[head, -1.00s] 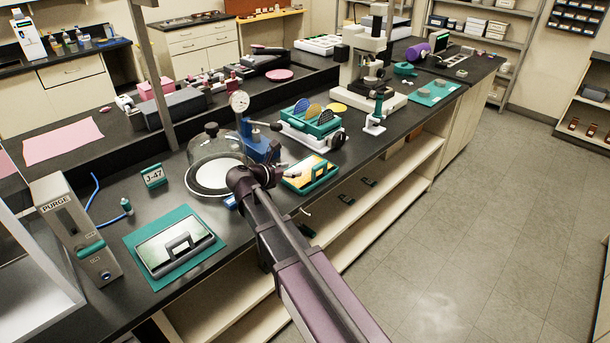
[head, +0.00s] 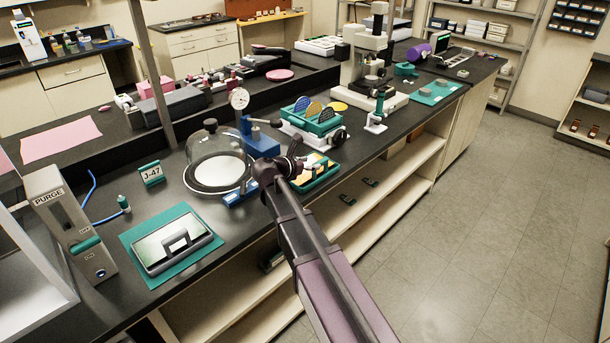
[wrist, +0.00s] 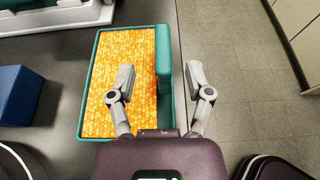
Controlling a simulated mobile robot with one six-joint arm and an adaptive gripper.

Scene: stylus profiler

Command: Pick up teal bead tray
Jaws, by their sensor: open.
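The teal bead tray (wrist: 96,68) lies flat on the black bench close to its front edge, filled with yellow-orange beads. It has a teal grip block (wrist: 164,62) on its right side in the wrist view. My gripper (wrist: 161,78) is open above the tray, one finger left of the grip block over the beads, the other to its right past the bench edge. I cannot tell how high the fingertips are. In the head view my arm hides part of the tray (head: 322,180), and my gripper's fingers are hard to make out there.
A blue block (wrist: 18,94) stands left of the tray. A glass bell jar (head: 218,160) and a teal rack of coloured discs (head: 317,120) stand nearby on the bench. Open floor (head: 480,240) lies to the right of the bench.

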